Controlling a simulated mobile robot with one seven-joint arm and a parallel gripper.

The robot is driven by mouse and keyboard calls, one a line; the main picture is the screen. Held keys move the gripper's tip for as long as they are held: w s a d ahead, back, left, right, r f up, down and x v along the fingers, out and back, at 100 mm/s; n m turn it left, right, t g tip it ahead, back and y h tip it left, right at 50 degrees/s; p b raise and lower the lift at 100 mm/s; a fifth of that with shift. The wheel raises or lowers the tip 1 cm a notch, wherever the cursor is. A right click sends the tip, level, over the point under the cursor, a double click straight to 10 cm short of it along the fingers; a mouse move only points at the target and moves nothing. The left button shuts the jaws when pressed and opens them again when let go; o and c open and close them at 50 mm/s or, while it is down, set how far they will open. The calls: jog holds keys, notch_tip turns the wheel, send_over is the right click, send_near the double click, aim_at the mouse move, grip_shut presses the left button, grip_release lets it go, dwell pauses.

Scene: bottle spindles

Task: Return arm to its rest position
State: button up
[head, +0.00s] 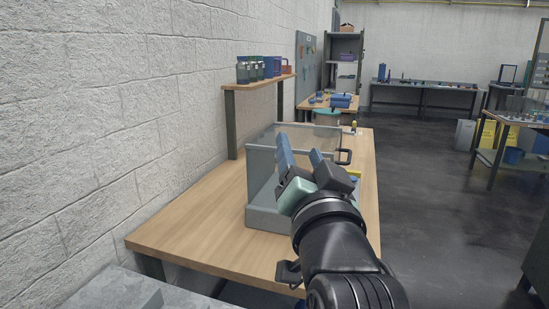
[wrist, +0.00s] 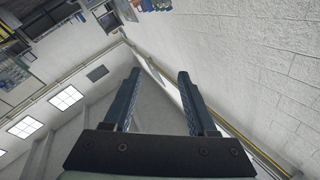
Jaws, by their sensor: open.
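My gripper (head: 298,155) is raised in front of the wooden workbench in the head view, its two blue-grey fingers pointing up and slightly left. In the wrist view my gripper (wrist: 158,95) shows its fingers spread apart with nothing between them. Beyond the fingers the wrist view shows the wall, ceiling and bright windows, tilted. In the head view the arm and gripper hide part of a grey transparent-walled box (head: 262,215) on the workbench.
The workbench (head: 190,235) has clear room at its near left. A raised shelf (head: 258,83) with several bottles and a mug stands along the white block wall (head: 90,110). A black handle (head: 345,156) shows right of the fingers. Open floor (head: 430,200) lies to the right.

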jog(key=s+a+r+n+t+h+p, duration=0.1)
jog(key=s+a+r+n+t, duration=0.2)
jog(key=s+r, duration=0.6)
jog(key=s+a+r+n+t+h+p, duration=0.1)
jog(key=s+r+n+t, duration=0.1)
jog(key=s+r+t, duration=0.55)
notch_tip(320, 180, up, 14)
jog(key=g+p, duration=0.3)
jog(key=p, duration=0.9)
jog(key=shift+s+d, duration=0.15)
jog(key=shift+s, duration=0.15)
jog(key=shift+f, duration=0.15)
jog(key=shift+c, duration=0.6)
